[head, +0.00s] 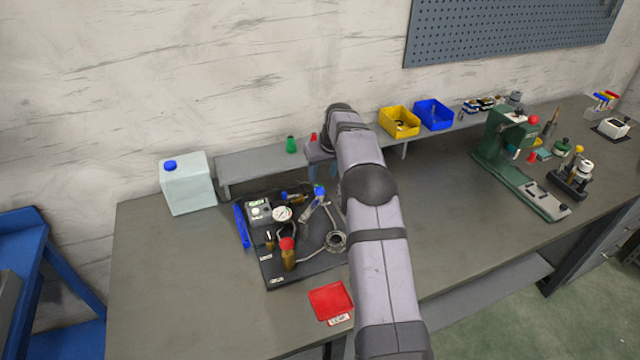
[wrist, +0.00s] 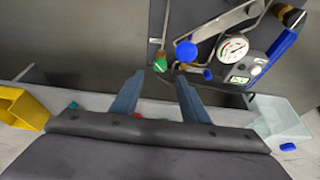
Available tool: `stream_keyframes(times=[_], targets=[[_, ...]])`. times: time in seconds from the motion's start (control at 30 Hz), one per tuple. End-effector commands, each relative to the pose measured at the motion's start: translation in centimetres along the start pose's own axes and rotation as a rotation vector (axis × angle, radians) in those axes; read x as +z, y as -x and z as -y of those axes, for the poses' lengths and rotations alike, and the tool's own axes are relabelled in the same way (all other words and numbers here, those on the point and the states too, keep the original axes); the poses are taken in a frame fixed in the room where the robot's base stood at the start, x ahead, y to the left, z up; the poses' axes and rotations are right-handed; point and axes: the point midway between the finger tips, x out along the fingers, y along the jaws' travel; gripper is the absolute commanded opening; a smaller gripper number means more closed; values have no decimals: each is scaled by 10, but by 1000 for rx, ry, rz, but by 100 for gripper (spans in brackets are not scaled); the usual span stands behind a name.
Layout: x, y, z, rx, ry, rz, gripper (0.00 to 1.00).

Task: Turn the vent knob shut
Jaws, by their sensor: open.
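A black board (head: 298,272) on the bench carries a rig with a round white gauge (head: 282,213), metal pipes and several knobs. A red knob (head: 287,243) tops a brass body at the front. A blue knob (head: 319,190) stands at the back right; it also shows in the wrist view (wrist: 186,51). A smaller blue knob (wrist: 207,74) is beside the gauge. Labels are unreadable, so I cannot tell which knob is the vent. My gripper (wrist: 157,92) is open and empty, its fingers apart and short of the blue knob; in the head view my arm partly hides it.
A grey shelf (head: 250,167) runs behind the rig with a green bottle-shaped item (head: 291,145). A whitish canister (head: 187,184) stands left and a red pad (head: 330,300) lies in front. Yellow (head: 399,121) and blue (head: 434,114) bins stand right.

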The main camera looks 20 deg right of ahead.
Motion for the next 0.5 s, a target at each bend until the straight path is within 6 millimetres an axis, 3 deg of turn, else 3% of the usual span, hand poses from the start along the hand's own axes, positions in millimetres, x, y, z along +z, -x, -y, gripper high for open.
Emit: stream_keyframes(times=[0.17, 0.5], targets=[[0, -9, 0, 0, -1, 2, 41], [0, -46, 0, 0, -2, 3, 41]])
